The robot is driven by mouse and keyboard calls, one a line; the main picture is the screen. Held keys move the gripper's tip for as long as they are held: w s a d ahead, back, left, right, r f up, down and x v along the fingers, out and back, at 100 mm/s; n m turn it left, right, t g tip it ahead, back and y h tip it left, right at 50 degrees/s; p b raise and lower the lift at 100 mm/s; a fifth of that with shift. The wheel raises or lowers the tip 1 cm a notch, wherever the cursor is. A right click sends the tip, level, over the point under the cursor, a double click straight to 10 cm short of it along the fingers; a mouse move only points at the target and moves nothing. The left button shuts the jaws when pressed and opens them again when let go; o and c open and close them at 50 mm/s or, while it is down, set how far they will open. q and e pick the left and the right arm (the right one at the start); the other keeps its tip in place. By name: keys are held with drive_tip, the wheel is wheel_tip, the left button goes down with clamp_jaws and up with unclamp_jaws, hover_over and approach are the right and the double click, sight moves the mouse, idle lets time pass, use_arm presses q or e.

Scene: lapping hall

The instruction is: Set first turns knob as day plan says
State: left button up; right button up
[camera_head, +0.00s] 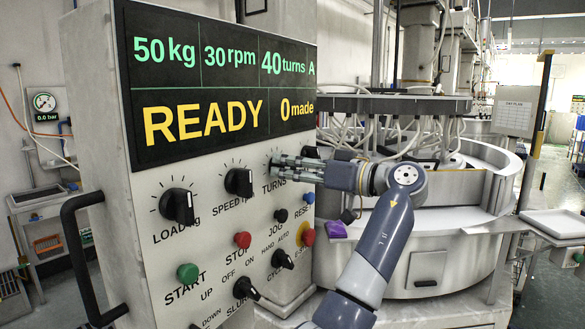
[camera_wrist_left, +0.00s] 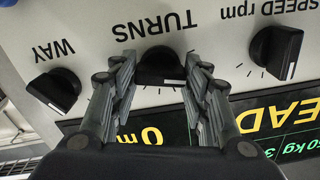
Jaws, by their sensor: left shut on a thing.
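The control panel (camera_head: 225,215) stands at the left, with a lit display (camera_head: 215,80) reading 50 kg, 30 rpm, 40 turns A, READY and 0 made. The black turns knob (camera_wrist_left: 160,66) shows in the left wrist view, which sees the panel upside down; a white mark is on its edge. My left gripper (camera_head: 285,166) is at this knob, and its fingers (camera_wrist_left: 158,75) are shut on the knob's two sides. In the head view the fingers mostly hide the knob. The day plan sheet (camera_head: 514,110) hangs at the right, its lines too small to read. My right gripper is out of view.
The load knob (camera_head: 178,206) and speed knob (camera_head: 239,182) are left of the turns knob. The way knob (camera_wrist_left: 55,90) is on its other side. Buttons, including red stop (camera_head: 242,240) and green start (camera_head: 188,273), are below. The lapping machine (camera_head: 430,230) stands behind my arm.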

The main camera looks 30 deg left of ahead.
use_arm(q)
drive_tip(key=shift+r, duration=0.15)
drive_tip(key=o, duration=1.1)
drive_tip(key=shift+c, duration=0.2)
drive_tip(key=shift+d, duration=0.1)
drive_tip(key=d, duration=1.1)
drive_tip(key=shift+w+d, duration=0.15)
drive_tip(key=shift+d, duration=0.25)
